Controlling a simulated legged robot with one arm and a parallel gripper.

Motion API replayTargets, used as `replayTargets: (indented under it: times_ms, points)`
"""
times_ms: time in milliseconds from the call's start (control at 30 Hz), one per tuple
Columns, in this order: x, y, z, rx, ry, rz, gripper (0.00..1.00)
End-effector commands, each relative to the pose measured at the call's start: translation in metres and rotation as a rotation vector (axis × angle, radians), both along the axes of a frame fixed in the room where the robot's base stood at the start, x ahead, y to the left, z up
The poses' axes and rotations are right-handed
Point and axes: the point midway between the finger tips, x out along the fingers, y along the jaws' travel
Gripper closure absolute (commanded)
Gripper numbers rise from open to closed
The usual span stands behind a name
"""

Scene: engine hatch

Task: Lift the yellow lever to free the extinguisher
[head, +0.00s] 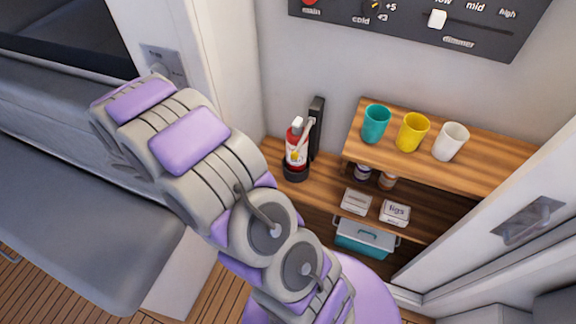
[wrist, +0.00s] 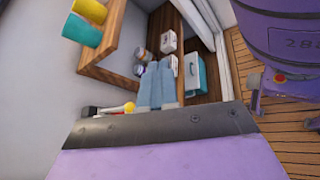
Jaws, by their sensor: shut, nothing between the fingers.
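The red and white extinguisher (head: 296,148) stands upright in a dark round base on the wooden counter, against a black wall bracket (head: 317,117). A small yellow part (head: 294,157), probably the lever, shows low on its front in the head view. In the wrist view a yellow knob (wrist: 129,107) and a bit of red and white (wrist: 90,111) show just above the dark edge of my wrist; the rest is hidden. My gripper (wrist: 159,64) shows there as two blue-grey fingers side by side, shut and empty, apart from the extinguisher. I cannot make out the fingers in the head view.
A raised wooden shelf (head: 480,172) right of the extinguisher holds teal (head: 376,123), yellow (head: 412,131) and white (head: 450,141) cups. Below are jars, small boxes (head: 395,211) and a teal cooler (head: 362,240). A control panel (head: 420,22) hangs above. My arm crosses the left middle.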

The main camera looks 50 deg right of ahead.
Motion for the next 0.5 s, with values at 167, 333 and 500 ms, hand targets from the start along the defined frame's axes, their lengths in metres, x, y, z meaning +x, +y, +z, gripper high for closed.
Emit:
replayTargets:
  times_ms: [167,333,500]
  points:
    - [0.022,-0.012,-0.034,-0.136,0.103,0.074,1.0]
    - [0.041,-0.031,-0.067,-0.254,0.179,0.15,1.0]
    - [0.058,-0.048,-0.101,-0.377,0.248,0.237,1.0]
